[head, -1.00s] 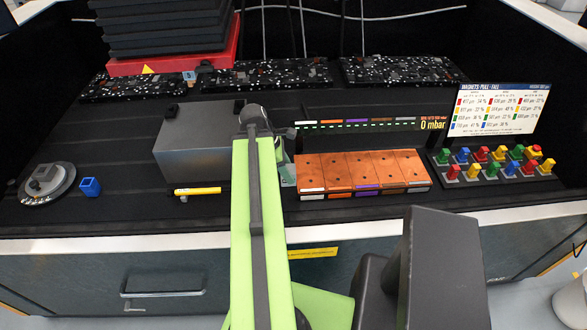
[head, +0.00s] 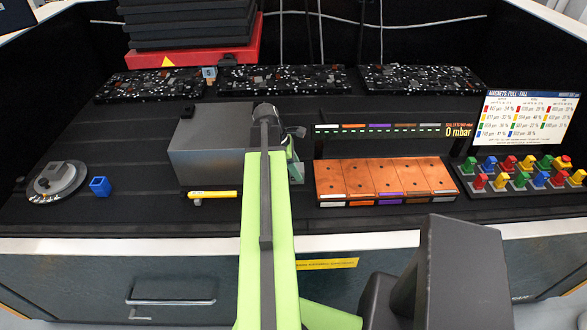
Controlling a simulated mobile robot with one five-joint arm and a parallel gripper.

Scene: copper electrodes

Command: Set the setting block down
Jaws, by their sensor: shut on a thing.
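My gripper (head: 292,150) is mostly hidden behind my green arm; only a little green and grey of it shows. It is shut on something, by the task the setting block. A small grey-green piece (head: 298,172) shows just below it, perhaps part of that block; its shape and exact hold cannot be made out. This piece is between the large grey box (head: 205,155) and the row of copper electrodes (head: 385,178). I cannot tell whether it touches the bench (head: 120,222).
A round grey disc (head: 76,190) and blue cup (head: 99,187) are at left. A yellow pen-like tool (head: 212,194) lies before the grey box. Coloured pegs (head: 522,172) stand right, below a sign (head: 522,120). Black speckled trays (head: 285,80) line the back. Bare bench lies front left.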

